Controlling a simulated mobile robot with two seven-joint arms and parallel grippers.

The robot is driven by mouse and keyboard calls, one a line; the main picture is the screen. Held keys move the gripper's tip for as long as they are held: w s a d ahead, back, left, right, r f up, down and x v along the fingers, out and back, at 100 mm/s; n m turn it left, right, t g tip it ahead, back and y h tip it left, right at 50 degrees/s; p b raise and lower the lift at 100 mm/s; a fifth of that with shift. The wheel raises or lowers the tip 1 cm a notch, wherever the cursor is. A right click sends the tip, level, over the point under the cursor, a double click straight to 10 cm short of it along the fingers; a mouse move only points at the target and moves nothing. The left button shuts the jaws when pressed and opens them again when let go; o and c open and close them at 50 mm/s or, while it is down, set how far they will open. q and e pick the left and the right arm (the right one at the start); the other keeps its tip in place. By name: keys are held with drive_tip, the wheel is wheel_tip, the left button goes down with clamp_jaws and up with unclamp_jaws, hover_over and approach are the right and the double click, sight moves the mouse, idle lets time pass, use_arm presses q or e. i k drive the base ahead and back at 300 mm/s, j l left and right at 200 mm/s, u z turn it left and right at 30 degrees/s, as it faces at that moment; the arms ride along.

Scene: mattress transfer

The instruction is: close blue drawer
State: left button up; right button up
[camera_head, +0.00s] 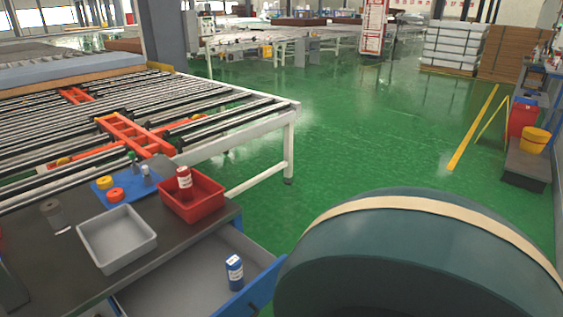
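The blue drawer (262,287) is open at the bottom of the head view. It sticks out to the right from under the dark workbench top (72,262). Its grey inside (190,285) shows, and its front panel is blue. A blue can with a white label (234,272) stands upright inside it, near the front panel. The near end of the drawer is cut off by the picture's lower edge. Neither my left nor my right gripper can be made out in this view.
A roller conveyor (150,115) stands behind. Green floor (350,140) lies open to the right. Something close blocks the lower right.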

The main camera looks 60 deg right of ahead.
sight(194, 283)
drive_tip(key=z, duration=1.45)
drive_tip(key=k+u, duration=0.15)
drive_tip(key=i+l+u, duration=0.2)
